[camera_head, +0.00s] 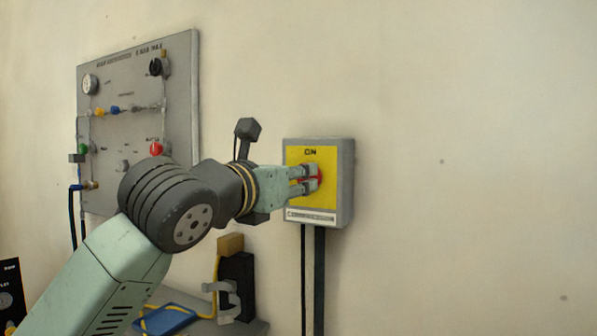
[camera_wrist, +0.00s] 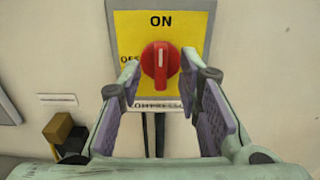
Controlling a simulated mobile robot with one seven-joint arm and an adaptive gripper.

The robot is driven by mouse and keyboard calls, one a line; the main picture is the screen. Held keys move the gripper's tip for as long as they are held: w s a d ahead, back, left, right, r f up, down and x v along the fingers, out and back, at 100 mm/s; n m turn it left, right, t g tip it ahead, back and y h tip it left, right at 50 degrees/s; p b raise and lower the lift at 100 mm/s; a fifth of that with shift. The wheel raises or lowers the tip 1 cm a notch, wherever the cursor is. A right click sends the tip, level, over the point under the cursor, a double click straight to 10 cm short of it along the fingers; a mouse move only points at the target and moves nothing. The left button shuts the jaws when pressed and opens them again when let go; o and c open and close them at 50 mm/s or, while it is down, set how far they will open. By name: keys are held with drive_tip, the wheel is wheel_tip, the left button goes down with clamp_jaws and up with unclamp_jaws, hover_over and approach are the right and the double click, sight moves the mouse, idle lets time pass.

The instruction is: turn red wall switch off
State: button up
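The red wall switch (camera_wrist: 160,65) is a round rotary knob on a yellow plate (camera_wrist: 195,28), with "ON" printed above it and a partly hidden "OFF" label at its left. Its white pointer line stands upright, towards "ON". In the head view the switch (camera_head: 319,177) is on a grey box (camera_head: 346,190) on the wall, partly covered by my fingers. My gripper (camera_wrist: 167,84) is open, with one finger on each side of the knob. It comes at the box from the left in the head view (camera_head: 308,180). Contact with the knob cannot be told.
A grey panel (camera_head: 120,70) with gauges, valves and a red knob hangs on the wall at left. Cables (camera_head: 313,275) run down below the switch box. A table with black and blue items (camera_head: 170,318) stands below. The wall at right is bare.

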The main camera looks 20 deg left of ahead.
drive_tip(key=shift+w+d, duration=0.15)
drive_tip(key=shift+w, duration=0.8)
drive_tip(key=shift+c, duration=0.2)
clamp_jaws()
